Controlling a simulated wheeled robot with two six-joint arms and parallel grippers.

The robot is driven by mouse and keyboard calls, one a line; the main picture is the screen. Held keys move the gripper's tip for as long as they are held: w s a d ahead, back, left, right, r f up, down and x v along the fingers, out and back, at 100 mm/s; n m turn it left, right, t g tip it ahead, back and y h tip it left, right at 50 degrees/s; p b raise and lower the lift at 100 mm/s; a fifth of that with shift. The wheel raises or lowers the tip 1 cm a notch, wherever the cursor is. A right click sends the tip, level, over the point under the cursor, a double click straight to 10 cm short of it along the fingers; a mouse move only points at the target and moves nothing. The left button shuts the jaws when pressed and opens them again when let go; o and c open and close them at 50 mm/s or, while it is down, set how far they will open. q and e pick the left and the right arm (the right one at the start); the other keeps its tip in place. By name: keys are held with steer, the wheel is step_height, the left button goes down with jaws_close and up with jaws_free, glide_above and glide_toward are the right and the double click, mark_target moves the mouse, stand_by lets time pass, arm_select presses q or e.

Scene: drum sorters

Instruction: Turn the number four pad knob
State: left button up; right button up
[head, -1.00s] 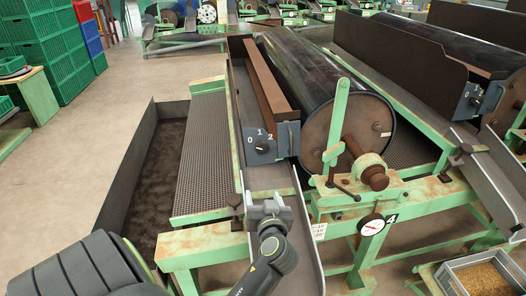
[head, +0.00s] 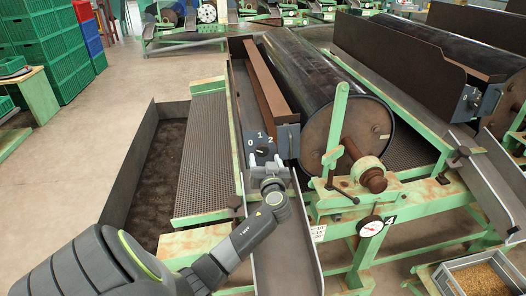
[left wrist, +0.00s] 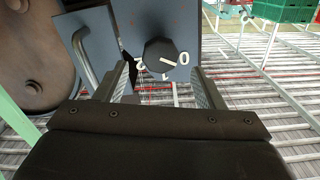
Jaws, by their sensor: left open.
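The dark round knob (head: 264,154) sits on a blue-grey plate (head: 287,141) marked 0, 1 and 2, at the front end of the drum machine. A black plate with a 4 (head: 389,220) is on this machine's frame. In the left wrist view the knob (left wrist: 166,54) shows a white pointer line slanting toward the 0. My left gripper (head: 266,168) is open just in front of the knob. In the left wrist view its fingers (left wrist: 163,92) stand apart either side below the knob; contact is not visible. My right gripper is not in view.
A black drum (head: 322,82) and a green lever (head: 338,120) stand right of the knob. A metal chute (head: 283,245) runs below it. A bent metal handle (left wrist: 84,60) is beside the knob plate. A grain tray (head: 448,282) is at lower right.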

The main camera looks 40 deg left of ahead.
mark_target(263, 152)
arm_select(q)
steer(key=shift+x, duration=2.3)
steer(key=shift+c, duration=0.4)
steer(key=c, duration=0.9)
